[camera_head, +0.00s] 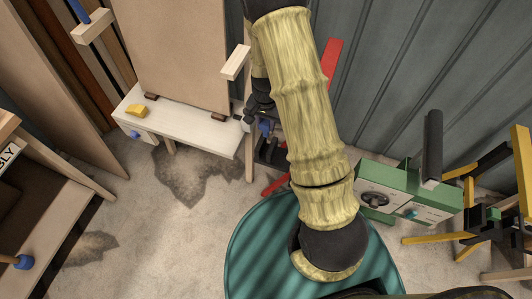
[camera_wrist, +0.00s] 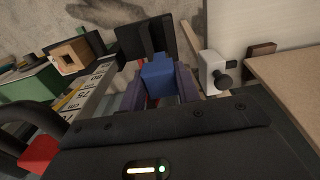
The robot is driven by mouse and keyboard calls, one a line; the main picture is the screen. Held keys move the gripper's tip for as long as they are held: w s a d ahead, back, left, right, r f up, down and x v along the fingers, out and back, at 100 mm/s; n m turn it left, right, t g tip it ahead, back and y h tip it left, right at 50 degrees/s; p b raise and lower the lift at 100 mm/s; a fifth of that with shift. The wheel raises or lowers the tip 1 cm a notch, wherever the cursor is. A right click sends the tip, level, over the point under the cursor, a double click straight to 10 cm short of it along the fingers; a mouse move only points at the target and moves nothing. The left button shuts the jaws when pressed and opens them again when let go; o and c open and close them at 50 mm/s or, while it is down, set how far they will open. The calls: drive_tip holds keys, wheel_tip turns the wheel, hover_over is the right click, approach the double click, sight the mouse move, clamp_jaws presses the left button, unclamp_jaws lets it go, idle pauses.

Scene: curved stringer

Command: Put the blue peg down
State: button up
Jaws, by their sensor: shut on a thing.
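The blue peg (camera_wrist: 158,76) is between the two fingers of my gripper (camera_wrist: 159,84) in the wrist view. The fingers press on it from both sides, and its lower part is hidden. In the head view my gripper (camera_head: 262,112) is partly behind my arm, beside the right end of a pale bench. A small patch of the blue peg (camera_head: 266,127) shows there. I cannot tell from these frames whether the peg touches anything beneath it.
The pale bench (camera_head: 190,127) carries a yellow block (camera_head: 136,111) and an upright board (camera_head: 182,55). A green machine (camera_head: 408,192) and yellow-and-black stands (camera_head: 490,190) are to the right. A white block with a dark knob (camera_wrist: 214,72) is close to my gripper.

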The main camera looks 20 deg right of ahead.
sight(266, 133)
drive_tip(key=shift+f, duration=3.1)
drive_tip(key=shift+f, duration=1.85)
drive_tip(key=shift+f, duration=0.1)
drive_tip(key=shift+f, duration=0.3)
drive_tip(key=o, duration=1)
drive_tip(key=shift+c, duration=0.2)
drive_tip(key=shift+r, duration=0.15)
